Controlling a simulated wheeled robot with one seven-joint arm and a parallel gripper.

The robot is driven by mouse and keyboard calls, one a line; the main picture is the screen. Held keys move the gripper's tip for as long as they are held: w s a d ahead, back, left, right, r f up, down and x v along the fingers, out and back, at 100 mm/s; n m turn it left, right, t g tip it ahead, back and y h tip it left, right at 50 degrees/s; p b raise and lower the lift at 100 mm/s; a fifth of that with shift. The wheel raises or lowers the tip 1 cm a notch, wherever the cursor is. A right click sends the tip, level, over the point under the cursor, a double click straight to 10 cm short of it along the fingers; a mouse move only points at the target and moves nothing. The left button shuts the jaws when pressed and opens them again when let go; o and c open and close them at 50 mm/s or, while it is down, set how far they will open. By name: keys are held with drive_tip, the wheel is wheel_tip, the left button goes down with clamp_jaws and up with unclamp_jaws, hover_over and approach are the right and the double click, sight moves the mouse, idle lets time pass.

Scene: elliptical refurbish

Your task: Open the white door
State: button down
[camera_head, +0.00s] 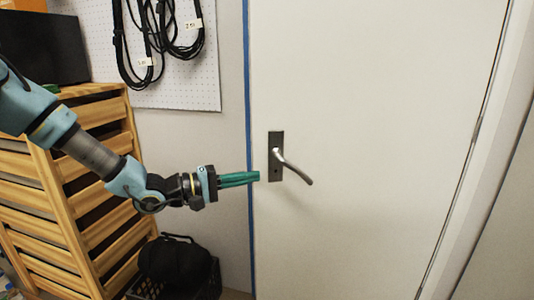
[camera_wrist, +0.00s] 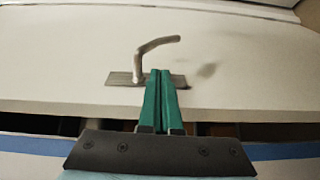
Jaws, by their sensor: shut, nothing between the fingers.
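The white door (camera_head: 390,95) fills the right half of the head view. In the wrist view the door (camera_wrist: 60,65) lies across the upper part. A silver lever handle (camera_head: 294,169) on a dark plate (camera_head: 275,140) sits near the door's left edge, and the lever slants down to the right. The handle also shows in the wrist view (camera_wrist: 157,45). My gripper (camera_head: 258,176), with green fingers, is just left of the handle plate in the head view. Its fingers are together and empty. In the wrist view the fingertips (camera_wrist: 160,72) overlap the plate beside the lever; I cannot tell whether they touch it.
A slatted wooden cabinet (camera_head: 95,195) stands at the left under my arm. A dark bag in a black crate (camera_head: 180,265) is on the floor below. Black cables (camera_head: 155,40) hang on a white pegboard (camera_head: 190,85). A dark gap runs along the door's edge in the wrist view.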

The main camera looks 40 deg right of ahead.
sight(284, 170)
drive_tip(key=x, duration=0.3)
drive_tip(key=p+x, duration=0.1)
drive_tip(key=x, duration=0.1)
drive_tip(key=p+x, duration=0.1)
drive_tip(key=x, duration=0.2)
drive_tip(key=shift+s+d+r, duration=0.1)
drive_tip(key=shift+d+r, duration=0.15)
drive_tip(key=shift+d, duration=0.1)
drive_tip(key=shift+s+d+f, duration=0.1)
drive_tip(key=shift+s+d, duration=0.1)
drive_tip(key=shift+d, duration=0.3)
